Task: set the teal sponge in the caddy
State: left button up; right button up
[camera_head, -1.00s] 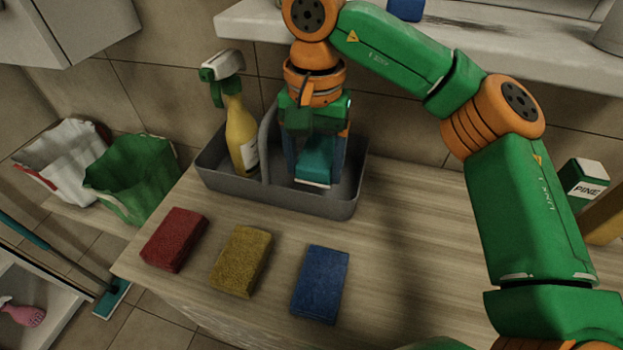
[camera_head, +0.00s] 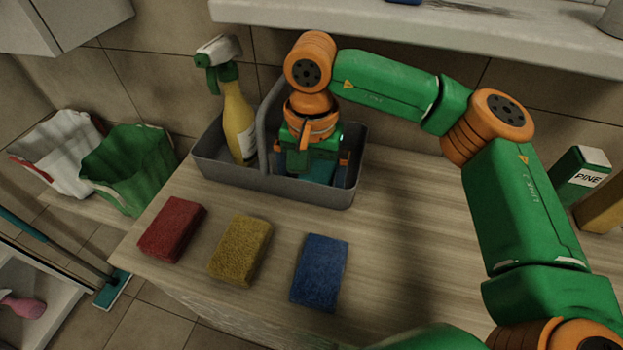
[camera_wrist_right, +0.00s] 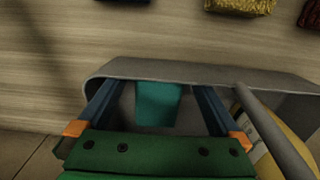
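The grey caddy (camera_head: 228,177) stands at the back of the counter, with a handle across its middle. My right gripper (camera_head: 315,175) reaches down into its right compartment. In the right wrist view, the teal sponge (camera_wrist_right: 158,103) is down inside the caddy (camera_wrist_right: 190,72), between the fingers of my right gripper (camera_wrist_right: 157,108). The fingers are spread, with a gap on each side of the sponge. In the head view the gripper hides most of the sponge. Whether the sponge touches the caddy floor is hard to tell. My left gripper is out of view.
A yellow spray bottle (camera_head: 238,125) stands in the caddy's left compartment. Red (camera_head: 172,229), yellow (camera_head: 240,250) and blue (camera_head: 319,272) sponges lie along the counter front. A green PINE carton (camera_head: 580,175) is at the right. A shelf (camera_head: 430,30) runs above.

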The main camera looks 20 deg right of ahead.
jog(key=shift+r, duration=0.25)
notch_tip(320, 180, up, 12)
jog(key=p, duration=0.2)
jog(key=shift+f, duration=0.15)
